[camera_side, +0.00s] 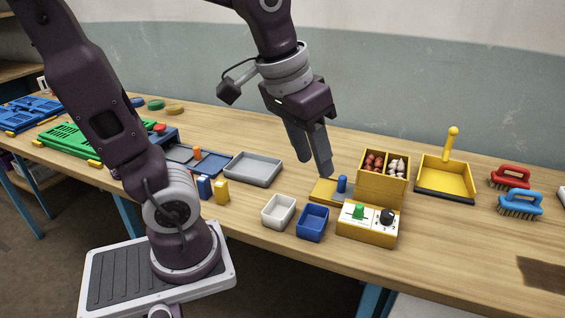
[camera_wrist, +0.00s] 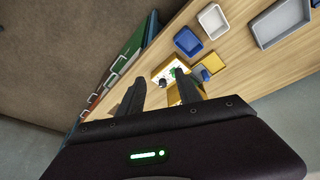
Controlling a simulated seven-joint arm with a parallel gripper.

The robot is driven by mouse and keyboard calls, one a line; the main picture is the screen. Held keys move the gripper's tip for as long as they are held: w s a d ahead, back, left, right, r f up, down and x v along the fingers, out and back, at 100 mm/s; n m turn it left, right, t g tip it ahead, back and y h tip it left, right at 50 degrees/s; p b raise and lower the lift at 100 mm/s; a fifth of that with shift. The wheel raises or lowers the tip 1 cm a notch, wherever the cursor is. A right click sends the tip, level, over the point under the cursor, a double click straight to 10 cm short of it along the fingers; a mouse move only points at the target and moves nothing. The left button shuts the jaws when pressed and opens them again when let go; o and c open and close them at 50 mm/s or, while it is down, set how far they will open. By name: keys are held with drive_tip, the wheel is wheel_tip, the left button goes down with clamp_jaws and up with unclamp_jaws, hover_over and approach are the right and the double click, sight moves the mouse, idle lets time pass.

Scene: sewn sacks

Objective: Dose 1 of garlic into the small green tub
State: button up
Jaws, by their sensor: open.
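A yellow two-compartment box (camera_side: 383,185) stands on the table. Its left compartment holds reddish-brown bulbs (camera_side: 375,163), and its right one holds white garlic bulbs (camera_side: 397,167). In front is a yellow control box (camera_side: 366,235) with a green knob (camera_side: 358,212) and a black dial (camera_side: 387,217). Left of the bulb box, a blue peg (camera_side: 342,184) stands on a yellow plate (camera_side: 322,190). A white tub (camera_side: 278,212) and a blue tub (camera_side: 312,223) look empty. I see no small green tub. My gripper (camera_side: 313,168) is open and empty above the yellow plate; it also shows in the wrist view (camera_wrist: 160,75).
A grey tray (camera_side: 253,169) lies left of the gripper. A yellow scoop pan (camera_side: 445,180) and red (camera_side: 511,176) and blue (camera_side: 520,205) brushes are at right. A green slotted crate (camera_side: 70,138) is far left. Bare table shows at the front right.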

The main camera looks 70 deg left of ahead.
drive_tip(key=shift+m+t, duration=0.6)
drive_tip(key=shift+m, duration=0.2)
drive_tip(key=s, duration=0.3)
drive_tip(key=s+d, duration=0.1)
drive_tip(key=s, duration=0.1)
drive_tip(key=shift+s, duration=0.3)
drive_tip(key=n+g, duration=0.5)
drive_tip(key=n, duration=0.1)
hover_over(361, 205)
wheel_tip(361, 205, down, 12)
drive_tip(key=shift+s+r, duration=0.1)
wheel_tip(361, 205, down, 7)
drive_tip(key=shift+f, duration=0.1)
clamp_jaws()
